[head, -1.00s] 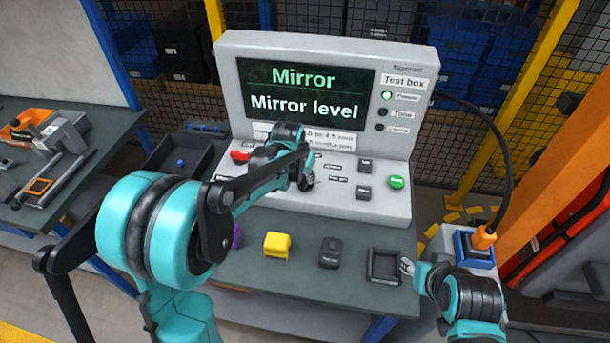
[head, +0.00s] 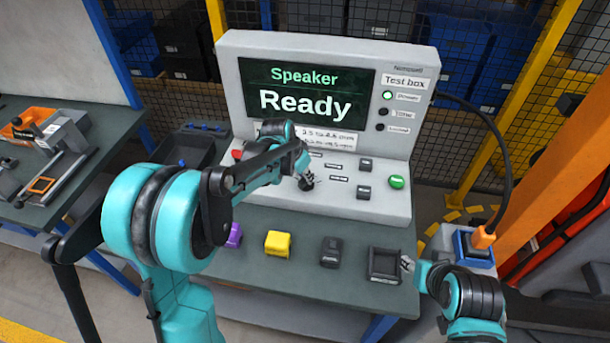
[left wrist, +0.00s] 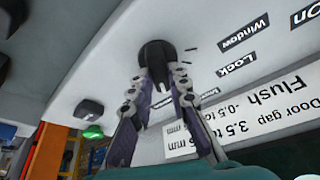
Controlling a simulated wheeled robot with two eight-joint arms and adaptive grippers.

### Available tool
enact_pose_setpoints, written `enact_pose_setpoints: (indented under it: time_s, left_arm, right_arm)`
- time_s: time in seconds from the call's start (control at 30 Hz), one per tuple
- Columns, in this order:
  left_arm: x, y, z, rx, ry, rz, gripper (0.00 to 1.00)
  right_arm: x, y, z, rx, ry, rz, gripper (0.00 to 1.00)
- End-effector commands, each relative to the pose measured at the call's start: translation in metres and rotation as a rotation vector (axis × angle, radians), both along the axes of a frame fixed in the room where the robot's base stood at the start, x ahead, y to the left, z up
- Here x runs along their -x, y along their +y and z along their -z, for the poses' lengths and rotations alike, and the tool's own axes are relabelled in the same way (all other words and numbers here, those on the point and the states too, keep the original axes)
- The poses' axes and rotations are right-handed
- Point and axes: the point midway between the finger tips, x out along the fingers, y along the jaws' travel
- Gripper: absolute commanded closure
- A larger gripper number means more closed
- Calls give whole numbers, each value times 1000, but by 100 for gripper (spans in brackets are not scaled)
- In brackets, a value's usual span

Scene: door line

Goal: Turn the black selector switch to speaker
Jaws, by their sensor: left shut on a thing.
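The black selector switch (left wrist: 156,52) shows in the left wrist view on the pale panel of the test box (head: 405,160). My left gripper (left wrist: 160,76) is shut on it, with one finger on each side of the knob. In the head view my left gripper (head: 306,180) is at the sloped panel, and the switch is mostly hidden behind it. The screen (head: 306,92) reads "Speaker" and "Ready". My right gripper (head: 406,268) is beside the black tray at the table's right; its finger opening is too small to tell.
A green button (head: 397,182), black buttons (head: 364,192) and a red control (head: 238,154) are on the panel. A yellow block (head: 278,243), a dark block (head: 330,252) and a black tray (head: 384,279) stand along the table's front. A black cable (head: 512,165) hangs at right.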

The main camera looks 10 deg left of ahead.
Motion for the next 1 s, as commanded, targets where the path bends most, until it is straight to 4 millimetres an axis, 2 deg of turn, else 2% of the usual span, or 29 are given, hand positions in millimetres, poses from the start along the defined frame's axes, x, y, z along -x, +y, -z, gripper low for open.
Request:
enact_pose_setpoints:
  time_s: [0.03,0.07,0.13,0.43,0.57,1.0]
  left_arm:
    - [1,0,1,-1,2,0,100]
    - [1,0,1,-1,2,0,80]
    - [0,0,0,-1,2,0,62]
    - [0,0,0,0,1,0,62]
    - [3,2,-9,-1,1,-1,62]
    - [33,19,-90,-1,1,-1,62]
  right_arm:
    - [0,0,0,0,0,0,60]
    - [0,0,0,0,0,0,60]
    - [0,0,0,0,0,0,60]
    - [0,0,0,0,0,0,60]
    - [0,0,0,0,0,0,60]
    - [0,0,0,0,0,0,60]
